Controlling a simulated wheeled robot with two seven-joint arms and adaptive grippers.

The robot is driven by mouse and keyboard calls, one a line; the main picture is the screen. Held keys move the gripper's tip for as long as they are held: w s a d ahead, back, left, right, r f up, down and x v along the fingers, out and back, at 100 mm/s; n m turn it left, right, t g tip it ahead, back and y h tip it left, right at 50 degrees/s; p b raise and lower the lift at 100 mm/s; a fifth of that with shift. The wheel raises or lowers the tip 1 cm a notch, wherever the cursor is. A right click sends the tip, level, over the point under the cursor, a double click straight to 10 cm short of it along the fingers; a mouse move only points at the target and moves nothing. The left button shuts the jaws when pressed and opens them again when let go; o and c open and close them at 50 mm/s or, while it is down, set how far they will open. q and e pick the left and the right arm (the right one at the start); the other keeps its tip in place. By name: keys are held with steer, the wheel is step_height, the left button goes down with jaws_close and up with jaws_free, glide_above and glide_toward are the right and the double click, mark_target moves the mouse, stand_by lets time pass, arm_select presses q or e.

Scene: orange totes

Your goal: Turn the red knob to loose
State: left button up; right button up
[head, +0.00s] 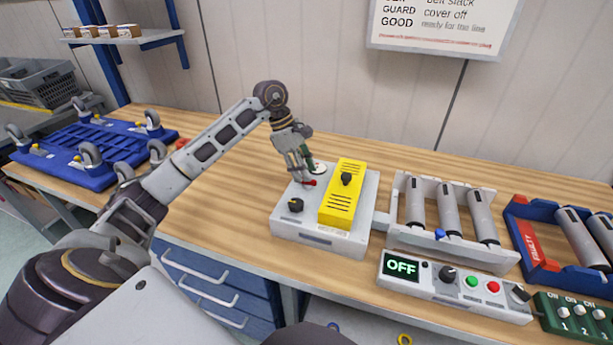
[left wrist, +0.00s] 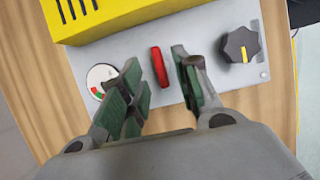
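The red knob (left wrist: 159,67) is a narrow red bar on the top of a light grey box (head: 272,218). In the head view the red knob (head: 309,183) shows just below my left gripper (head: 304,176). In the left wrist view my left gripper (left wrist: 160,80) is open, with its green-padded fingers apart on either side of the knob. I see a gap between each finger and the knob. A round dial (left wrist: 101,80) with red and green marks is partly behind the left finger. My right gripper is not in view.
A yellow guard (head: 342,195) stands on the box beside the red knob. A black knob (head: 296,205) is at its front left. A roller unit (head: 440,225) and a control panel reading OFF (head: 455,288) lie to the right. A blue dolly (head: 88,150) is at the left.

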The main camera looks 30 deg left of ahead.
mark_target(308, 183)
arm_select(q)
steer(key=shift+x, duration=1.3)
steer(key=shift+c, duration=0.2)
jaws_close()
